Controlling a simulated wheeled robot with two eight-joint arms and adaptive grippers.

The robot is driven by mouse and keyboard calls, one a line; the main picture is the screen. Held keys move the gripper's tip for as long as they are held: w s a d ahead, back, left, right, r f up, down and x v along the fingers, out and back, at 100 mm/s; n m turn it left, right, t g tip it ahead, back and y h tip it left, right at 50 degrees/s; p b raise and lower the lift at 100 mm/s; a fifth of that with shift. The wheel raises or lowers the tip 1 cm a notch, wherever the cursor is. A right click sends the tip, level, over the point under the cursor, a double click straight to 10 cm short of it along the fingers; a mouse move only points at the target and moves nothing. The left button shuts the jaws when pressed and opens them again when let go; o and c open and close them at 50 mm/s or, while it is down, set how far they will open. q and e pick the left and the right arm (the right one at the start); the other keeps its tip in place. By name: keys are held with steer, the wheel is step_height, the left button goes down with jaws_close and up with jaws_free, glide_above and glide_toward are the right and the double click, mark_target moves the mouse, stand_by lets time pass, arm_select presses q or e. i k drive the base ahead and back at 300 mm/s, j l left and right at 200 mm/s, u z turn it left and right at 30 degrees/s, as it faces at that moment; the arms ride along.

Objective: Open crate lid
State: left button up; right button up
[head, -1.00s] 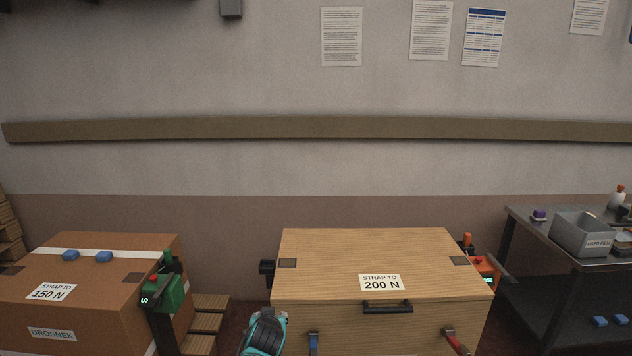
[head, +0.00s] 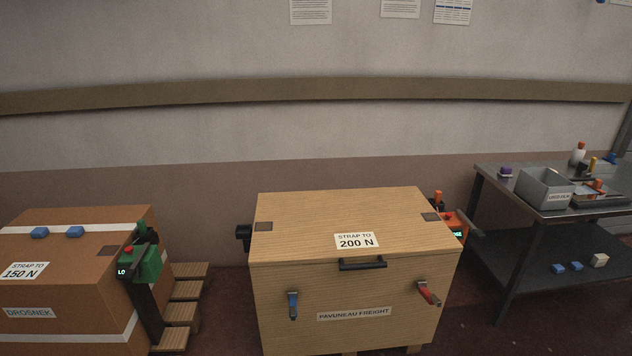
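The wooden crate (head: 346,325) stands at the middle of the head view. Its lid (head: 325,210) lies flat and closed on top. The lid bears a label reading "STRAP TO 200 N" (head: 356,241). A black handle (head: 362,264) sits at the lid's front edge. On the crate's front are a blue-handled latch (head: 293,304) at left and a red-handled latch (head: 428,293) at right. The blue one hangs about upright; the red one is tilted. Whether either is fastened cannot be told. Neither of my grippers shows in the head view.
An orange tool (head: 452,226) is at the crate's right side. A metal table (head: 490,181) at right holds a grey bin (head: 541,190).

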mark_target(325, 226)
steer(key=i+z, duration=0.4)
steer(key=i, duration=0.15)
steer(key=z, duration=1.25)
